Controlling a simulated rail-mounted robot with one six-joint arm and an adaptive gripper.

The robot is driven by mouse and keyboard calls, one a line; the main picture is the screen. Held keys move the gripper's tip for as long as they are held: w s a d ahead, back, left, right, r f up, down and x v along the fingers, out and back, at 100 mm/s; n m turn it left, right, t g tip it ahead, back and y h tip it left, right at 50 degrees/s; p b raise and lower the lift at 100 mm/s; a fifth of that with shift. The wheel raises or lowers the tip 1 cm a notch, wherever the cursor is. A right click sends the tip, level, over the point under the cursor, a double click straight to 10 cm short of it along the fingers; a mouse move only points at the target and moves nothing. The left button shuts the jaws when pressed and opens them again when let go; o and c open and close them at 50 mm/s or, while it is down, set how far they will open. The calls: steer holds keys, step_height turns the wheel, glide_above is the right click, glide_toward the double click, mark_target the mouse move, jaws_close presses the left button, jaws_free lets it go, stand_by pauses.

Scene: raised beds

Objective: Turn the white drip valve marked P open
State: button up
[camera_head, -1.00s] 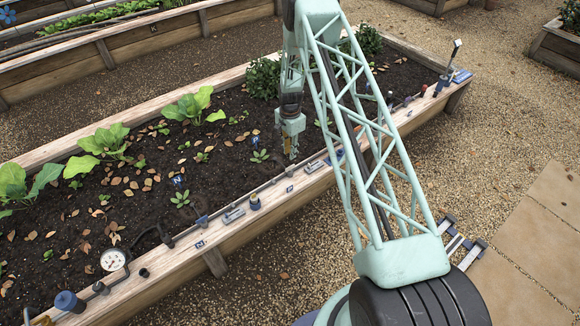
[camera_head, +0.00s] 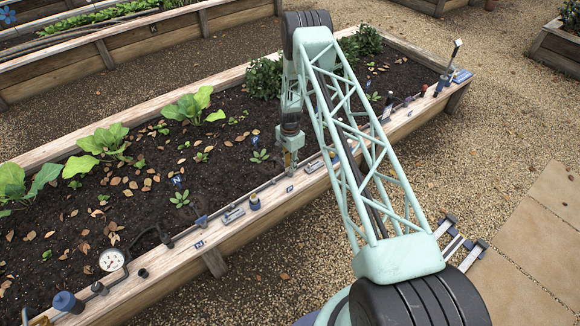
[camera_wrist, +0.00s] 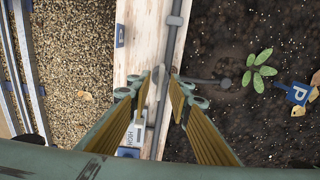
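In the wrist view, a pale, narrow valve handle (camera_wrist: 161,82) stands beside the dark pipe (camera_wrist: 174,42) on the wooden bed edge. It looks roughly in line with the pipe. A blue P tag (camera_wrist: 120,36) is on the edge's outer side, and the tag also shows in the head view (camera_head: 290,189). My gripper (camera_wrist: 158,90) is open, with one ribbed finger on each side of the handle. Contact cannot be told. In the head view my gripper (camera_head: 289,172) points down at the bed edge, just behind the P tag, and hides the valve.
A second blue P tag (camera_wrist: 297,93) stands in the soil by a seedling (camera_wrist: 260,68). A white labelled box (camera_wrist: 135,133) sits on the edge near my left finger.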

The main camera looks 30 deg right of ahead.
steer(key=shift+f, duration=0.25)
steer(key=shift+c, duration=0.8)
jaws_close()
